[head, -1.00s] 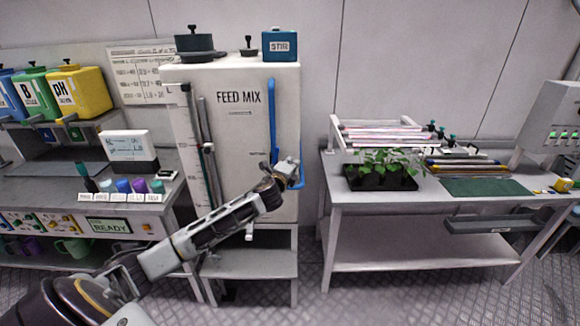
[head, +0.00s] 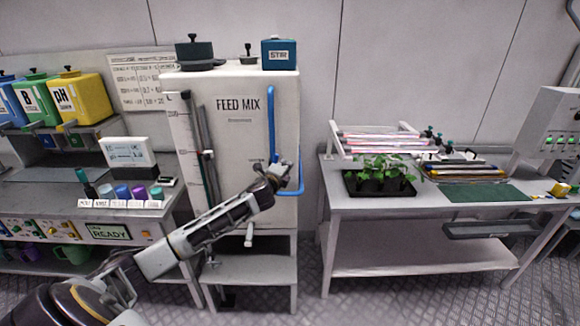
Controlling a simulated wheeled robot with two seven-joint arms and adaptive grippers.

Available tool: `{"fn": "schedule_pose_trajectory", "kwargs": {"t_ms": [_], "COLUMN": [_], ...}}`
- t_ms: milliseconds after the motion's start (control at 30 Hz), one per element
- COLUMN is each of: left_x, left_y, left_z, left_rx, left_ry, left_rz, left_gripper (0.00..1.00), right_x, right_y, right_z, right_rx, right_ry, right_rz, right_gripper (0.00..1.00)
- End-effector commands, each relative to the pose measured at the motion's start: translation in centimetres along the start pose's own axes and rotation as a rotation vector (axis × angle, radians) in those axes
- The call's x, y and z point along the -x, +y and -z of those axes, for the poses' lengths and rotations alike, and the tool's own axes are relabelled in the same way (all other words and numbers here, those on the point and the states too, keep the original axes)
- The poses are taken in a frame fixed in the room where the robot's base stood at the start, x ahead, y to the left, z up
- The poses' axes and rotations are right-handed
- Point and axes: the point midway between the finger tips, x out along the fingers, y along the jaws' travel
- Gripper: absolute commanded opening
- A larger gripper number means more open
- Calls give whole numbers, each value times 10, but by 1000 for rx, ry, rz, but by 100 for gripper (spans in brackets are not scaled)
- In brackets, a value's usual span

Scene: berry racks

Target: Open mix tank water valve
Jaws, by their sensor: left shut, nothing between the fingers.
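The mix tank (head: 236,145) is a tall white box labelled FEED MIX on a grey stand. A blue water pipe (head: 271,115) runs down its front right side and bends near the bottom right corner. My left gripper (head: 284,172) is shut with nothing in it, in front of the tank's lower right side, close to the pipe. The water valve is not clear; my gripper and wrist hide that part of the pipe. A small white spout or handle (head: 249,236) hangs below the tank front. My right gripper is not in view.
A bench at left holds yellow (head: 81,97), green and blue containers and several small bottles. A table at right (head: 345,205) carries a black seedling tray (head: 378,184) and a green mat (head: 484,193). A blue STIR box (head: 279,54) sits on the tank. A floor gap separates tank and right table.

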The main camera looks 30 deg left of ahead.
Motion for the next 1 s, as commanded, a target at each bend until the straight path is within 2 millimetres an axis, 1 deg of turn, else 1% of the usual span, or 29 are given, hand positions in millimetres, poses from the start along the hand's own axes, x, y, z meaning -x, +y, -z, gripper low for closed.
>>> {"fn": "schedule_pose_trajectory", "kwargs": {"t_ms": [200, 567, 767, 1000], "left_x": [3, 3, 3, 5], "left_y": [0, 0, 1, -1], "left_z": [-7, -7, -9, -15], "left_rx": [0, 2, 38, 134], "left_ry": [0, 0, 0, -1], "left_rz": [-1, 0, 12, 46], "left_gripper": [0, 0, 0, 0], "right_x": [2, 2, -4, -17], "right_y": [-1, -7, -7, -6], "right_z": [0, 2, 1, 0], "right_rx": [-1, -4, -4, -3], "right_ry": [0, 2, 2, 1], "right_rz": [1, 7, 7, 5], "right_gripper": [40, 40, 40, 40]}}
